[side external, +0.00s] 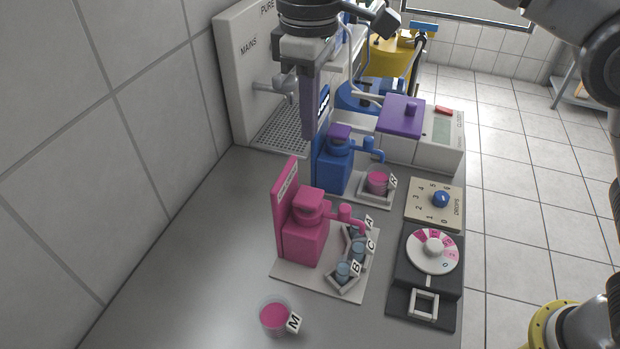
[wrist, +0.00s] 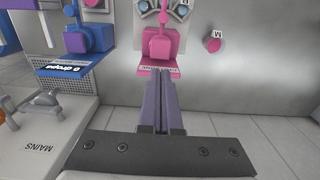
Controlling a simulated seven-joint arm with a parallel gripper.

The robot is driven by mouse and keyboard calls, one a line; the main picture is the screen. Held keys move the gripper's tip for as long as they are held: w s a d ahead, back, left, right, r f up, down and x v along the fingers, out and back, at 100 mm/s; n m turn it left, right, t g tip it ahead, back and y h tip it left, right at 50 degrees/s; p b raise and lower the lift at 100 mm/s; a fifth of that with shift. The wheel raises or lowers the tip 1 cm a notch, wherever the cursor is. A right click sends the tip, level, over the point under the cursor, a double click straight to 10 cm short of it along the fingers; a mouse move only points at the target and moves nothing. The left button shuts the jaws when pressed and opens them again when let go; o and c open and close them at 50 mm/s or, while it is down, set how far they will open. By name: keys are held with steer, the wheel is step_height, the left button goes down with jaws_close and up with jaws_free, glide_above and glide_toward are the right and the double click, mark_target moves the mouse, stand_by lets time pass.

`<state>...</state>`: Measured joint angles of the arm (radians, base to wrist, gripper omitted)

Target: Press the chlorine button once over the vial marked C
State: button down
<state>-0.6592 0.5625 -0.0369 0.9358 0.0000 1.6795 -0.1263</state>
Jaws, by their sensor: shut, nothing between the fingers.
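A pink dispenser (side external: 305,240) with a raised round button (side external: 309,196) on top stands on a pale base; its upright sign is too small to read surely. It also shows in the wrist view (wrist: 161,45). Its spout (side external: 347,214) reaches right over a holder with small vials marked A, C and B. The vial C (side external: 358,250) sits between A (side external: 356,228) and B (side external: 343,271), with bluish contents. I cannot tell which vial is exactly under the spout tip. My gripper (side external: 309,137) is shut and empty, pointing down, above and behind the pink dispenser, apart from it.
A blue dispenser (side external: 333,170) with a vial R (side external: 377,181) stands behind the pink one. A pink dish M (side external: 275,316) lies in front. At right are a drops dial (side external: 440,199), a colour wheel (side external: 432,250) and a purple-lidded meter (side external: 402,115). The left counter is clear.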

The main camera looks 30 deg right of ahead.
mark_target(310, 195)
step_height(310, 195, down, 12)
steer(key=shift+r, duration=0.1)
stand_by(0.5)
steer(key=shift+f, duration=1)
step_height(310, 195, up, 14)
steer(key=shift+r, duration=0.25)
stand_by(0.4)
